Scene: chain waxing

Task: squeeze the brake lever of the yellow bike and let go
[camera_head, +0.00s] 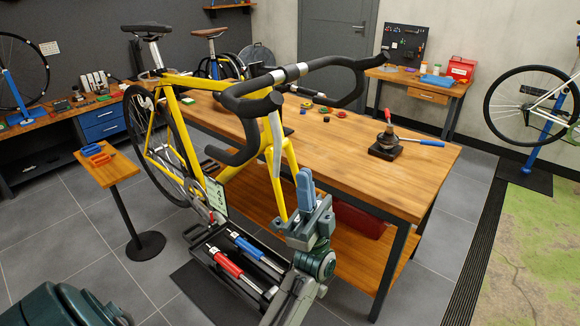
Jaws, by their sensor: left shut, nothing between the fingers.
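The yellow bike (161,125) stands beside the wooden workbench, its black drop handlebar (243,106) toward me. A silver-grey brake lever (276,142) hangs down from the near hood, with its lower end in front of the yellow fork. My left gripper (304,180) has its blue fingers together, pointing up, with nothing between them. In the picture it is just right of and below the lever's lower end. I see a gap between them, but cannot judge the depth. My right gripper is not in view.
A dark tool tray (198,238) with red and blue-handled tools lies below the bike. The workbench (375,175) holds a small vise-like tool (386,145) and coloured rings. A small side table (108,172) stands left of the bike. Grey floor is open at left.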

